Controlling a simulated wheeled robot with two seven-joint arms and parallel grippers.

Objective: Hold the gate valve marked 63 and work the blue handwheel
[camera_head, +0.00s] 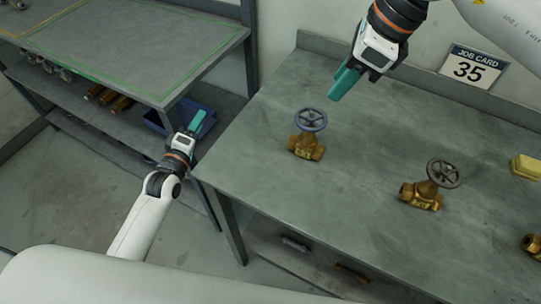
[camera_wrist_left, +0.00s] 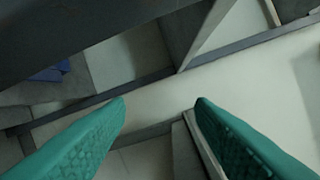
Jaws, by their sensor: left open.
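A brass gate valve (camera_head: 305,147) with a blue handwheel (camera_head: 311,119) stands on the near left part of the workbench. Its marking is too small to read, so I cannot tell whether it says 63. My left gripper (camera_head: 196,122) is left of the bench, beyond its edge and apart from the valve. In the left wrist view my left gripper (camera_wrist_left: 160,102) has its teal fingers spread with nothing between them. My right gripper (camera_head: 335,95) hangs above the bench, behind and right of the blue handwheel. Its teal fingers overlap in view, and I see nothing held.
A second brass valve (camera_head: 420,195) with a grey-brown handwheel stands to the right. Another brass part (camera_head: 533,243) is cut off at the right edge, near a yellow object (camera_head: 526,166). The job card (camera_head: 472,68) reads 35. A blue bin (camera_head: 160,122) sits on the left shelf.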

